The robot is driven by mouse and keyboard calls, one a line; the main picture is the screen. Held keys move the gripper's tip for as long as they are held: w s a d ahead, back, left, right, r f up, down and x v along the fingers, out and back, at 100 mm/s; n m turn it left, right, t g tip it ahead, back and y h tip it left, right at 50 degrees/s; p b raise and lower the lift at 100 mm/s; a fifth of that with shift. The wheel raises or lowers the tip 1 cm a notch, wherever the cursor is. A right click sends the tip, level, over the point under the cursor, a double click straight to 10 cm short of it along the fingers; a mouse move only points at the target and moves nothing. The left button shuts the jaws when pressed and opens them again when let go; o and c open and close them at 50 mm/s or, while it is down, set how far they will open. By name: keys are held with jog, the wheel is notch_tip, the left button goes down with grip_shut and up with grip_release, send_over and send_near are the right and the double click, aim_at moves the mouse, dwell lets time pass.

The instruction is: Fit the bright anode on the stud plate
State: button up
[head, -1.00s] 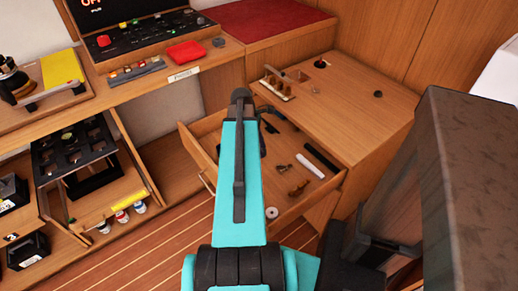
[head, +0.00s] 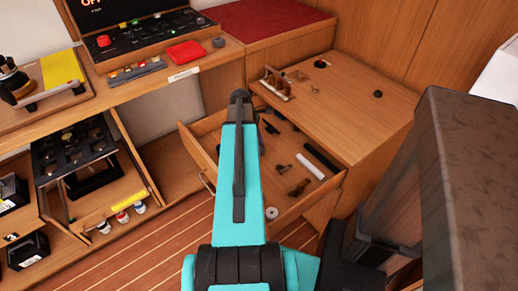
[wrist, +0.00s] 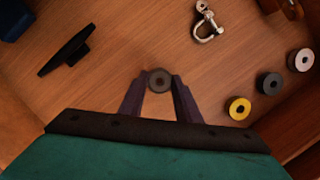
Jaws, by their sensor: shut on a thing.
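In the wrist view my gripper (wrist: 159,84) is shut on a dull grey-brown ring (wrist: 159,71), held by its sides over the drawer floor. Whether this ring is the bright anode I cannot tell for sure. To the right lie a pale ring (wrist: 301,60), a dark grey ring (wrist: 270,83) and a yellow ring (wrist: 238,108). In the head view my arm hides most of the gripper above the open drawer (head: 196,150). I cannot pick out the stud plate with certainty.
The drawer also holds a metal shackle (wrist: 207,24), a black cleat (wrist: 68,52), a white roll (head: 311,166) and a black bar (head: 321,158). The wooden counter (head: 345,100) beside it is mostly clear. A shelf unit (head: 85,150) stands at the left.

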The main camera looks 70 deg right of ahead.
jog(key=shift+f, duration=0.75)
jog(key=shift+f, duration=0.1)
jog(key=o, duration=1.2)
jog(key=shift+c, duration=0.2)
jog(key=v, duration=1.2)
